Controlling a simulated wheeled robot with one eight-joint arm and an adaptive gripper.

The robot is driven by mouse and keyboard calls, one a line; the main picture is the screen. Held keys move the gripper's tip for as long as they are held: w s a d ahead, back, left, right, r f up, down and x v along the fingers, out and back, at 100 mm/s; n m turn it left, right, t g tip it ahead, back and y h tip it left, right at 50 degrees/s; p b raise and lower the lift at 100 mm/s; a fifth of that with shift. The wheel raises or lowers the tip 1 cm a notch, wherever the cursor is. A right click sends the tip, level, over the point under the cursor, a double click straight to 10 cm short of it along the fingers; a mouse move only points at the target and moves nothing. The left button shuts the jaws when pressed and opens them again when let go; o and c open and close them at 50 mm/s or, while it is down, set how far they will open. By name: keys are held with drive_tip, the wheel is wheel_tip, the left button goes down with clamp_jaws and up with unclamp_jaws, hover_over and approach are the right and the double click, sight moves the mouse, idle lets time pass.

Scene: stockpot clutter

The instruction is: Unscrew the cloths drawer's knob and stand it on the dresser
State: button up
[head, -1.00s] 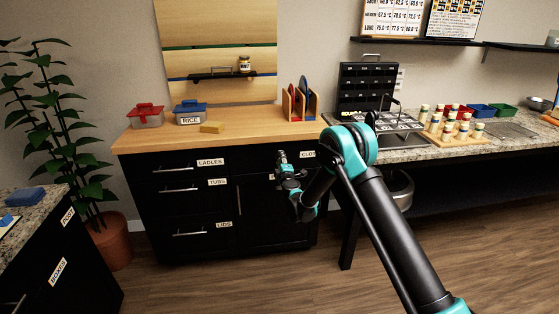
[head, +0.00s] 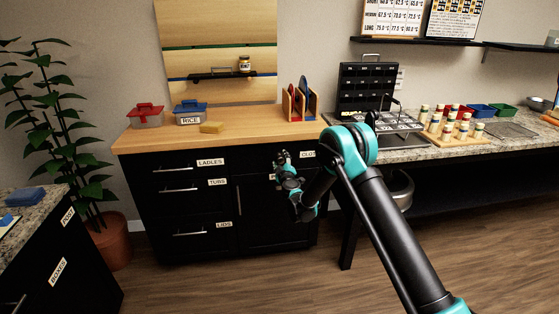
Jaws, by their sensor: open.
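The black dresser (head: 222,232) with a wooden top (head: 240,133) stands ahead in the head view. The cloths drawer is at its upper right, marked by a partly covered label (head: 307,154). My gripper (head: 281,159) is open in front of this drawer, just left of the label. The drawer's knob cannot be made out; my gripper and arm cover that part of the front. I cannot tell whether the fingers touch or surround the knob.
On the dresser top stand a red-lidded box (head: 146,115), a blue-lidded rice box (head: 190,113), a yellow sponge (head: 211,127) and a wooden rack (head: 300,105). The front middle of the top is clear. A granite counter (head: 450,150) with jars adjoins at right.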

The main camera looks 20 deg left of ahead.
drive_tip(key=m, duration=1.2)
idle(0.3)
clamp_jaws()
drive_tip(key=shift+n, duration=2.1)
drive_tip(key=n, duration=0.4)
drive_tip(key=shift+n, duration=0.3)
